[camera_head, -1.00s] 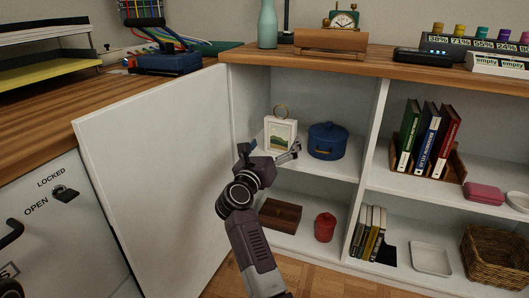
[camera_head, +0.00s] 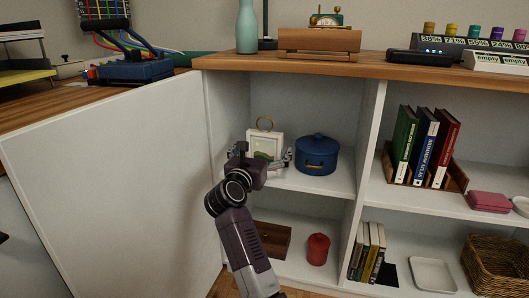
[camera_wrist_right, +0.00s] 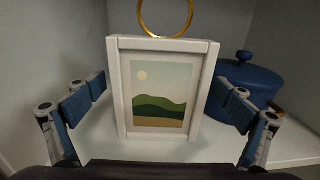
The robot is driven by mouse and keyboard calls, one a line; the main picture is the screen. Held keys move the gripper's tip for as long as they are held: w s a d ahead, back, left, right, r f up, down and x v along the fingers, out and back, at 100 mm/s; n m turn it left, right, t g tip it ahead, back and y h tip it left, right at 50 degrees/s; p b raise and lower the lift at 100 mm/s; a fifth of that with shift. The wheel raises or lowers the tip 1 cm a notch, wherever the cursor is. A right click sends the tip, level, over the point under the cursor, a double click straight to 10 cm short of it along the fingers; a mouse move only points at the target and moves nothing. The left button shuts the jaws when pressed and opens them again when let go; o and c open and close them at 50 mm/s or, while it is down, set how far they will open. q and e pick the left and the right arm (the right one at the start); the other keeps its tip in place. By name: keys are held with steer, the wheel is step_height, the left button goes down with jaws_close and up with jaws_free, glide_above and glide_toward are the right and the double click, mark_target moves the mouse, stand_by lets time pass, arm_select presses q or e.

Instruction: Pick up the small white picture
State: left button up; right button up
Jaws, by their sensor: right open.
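The small white picture (camera_head: 264,143) stands upright on the upper shelf of the open cabinet section, with its lower part partly hidden by my gripper in the head view. In the right wrist view, the white picture (camera_wrist_right: 160,90) shows a green hill landscape and stands between my fingers. My right gripper (camera_head: 262,160) is open directly in front of it. In the wrist view the fingers of the right gripper (camera_wrist_right: 163,110) are spread to either side of the frame, with gaps on both sides. My left gripper is not in view.
A blue lidded pot (camera_head: 316,154) stands close to the right of the picture. A gold ring (camera_head: 265,123) shows above the picture's top edge. The open white door (camera_head: 110,185) is on the left. A brown box (camera_head: 273,238) and red jar (camera_head: 317,249) are on the shelf below.

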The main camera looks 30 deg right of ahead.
steer(key=shift+r, duration=0.2)
steer(key=shift+s+a, duration=0.1)
steer(key=c, duration=1.3)
steer(key=shift+c, duration=0.2)
